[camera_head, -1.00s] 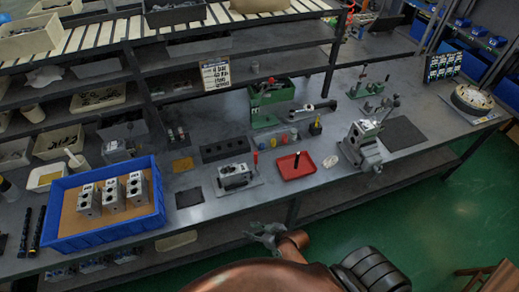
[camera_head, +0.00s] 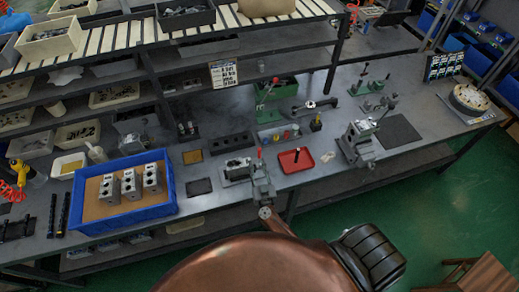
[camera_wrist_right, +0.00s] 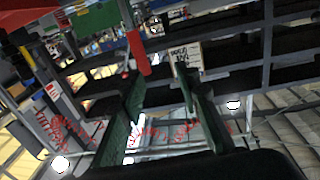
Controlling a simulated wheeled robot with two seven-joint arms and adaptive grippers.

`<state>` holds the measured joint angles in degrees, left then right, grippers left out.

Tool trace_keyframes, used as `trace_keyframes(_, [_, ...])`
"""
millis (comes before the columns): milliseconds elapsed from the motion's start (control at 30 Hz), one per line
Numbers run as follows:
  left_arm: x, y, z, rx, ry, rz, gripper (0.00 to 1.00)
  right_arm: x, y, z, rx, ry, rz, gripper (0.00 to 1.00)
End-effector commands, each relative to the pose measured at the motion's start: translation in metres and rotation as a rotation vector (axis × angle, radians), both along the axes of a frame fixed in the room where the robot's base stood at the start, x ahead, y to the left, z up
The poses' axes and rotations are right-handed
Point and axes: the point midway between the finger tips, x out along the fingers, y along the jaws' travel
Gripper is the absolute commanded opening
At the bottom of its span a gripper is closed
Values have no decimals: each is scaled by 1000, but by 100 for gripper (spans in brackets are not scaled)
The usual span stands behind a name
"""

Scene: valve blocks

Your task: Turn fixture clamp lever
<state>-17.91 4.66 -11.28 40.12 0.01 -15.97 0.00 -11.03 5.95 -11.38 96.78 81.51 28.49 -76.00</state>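A grey clamp fixture (camera_head: 235,169) sits on the bench just right of a small dark mat. Its red-handled lever (camera_head: 259,154) stands at the fixture's right end. My right gripper (camera_head: 262,178) is at that end, just in front of the lever, and hides part of the fixture's right side. In the right wrist view the two green-padded fingers (camera_wrist_right: 160,88) are apart, with the red handle (camera_wrist_right: 137,52) showing between them near the left finger. Whether they touch it cannot be told. My left gripper is not in view.
A blue bin (camera_head: 122,222) with several grey blocks stands to the left. A red tray (camera_head: 296,161) lies close on the right, with a grey vise (camera_head: 359,144) beyond it. A black block with holes (camera_head: 233,143) and green stands are behind. Shelving rises at the back.

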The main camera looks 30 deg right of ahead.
Motion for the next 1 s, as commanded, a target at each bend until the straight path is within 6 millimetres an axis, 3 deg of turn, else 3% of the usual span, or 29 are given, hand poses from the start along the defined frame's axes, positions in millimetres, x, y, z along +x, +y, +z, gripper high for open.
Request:
trace_keyframes(200, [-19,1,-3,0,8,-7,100,1,-20,-8,-3,30,-100,30])
trace_keyframes(633, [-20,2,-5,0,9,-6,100,57,-45,-8,-3,29,-100,30])
trace_keyframes(1000, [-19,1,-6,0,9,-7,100,66,-50,-8,-2,29,-100,30])
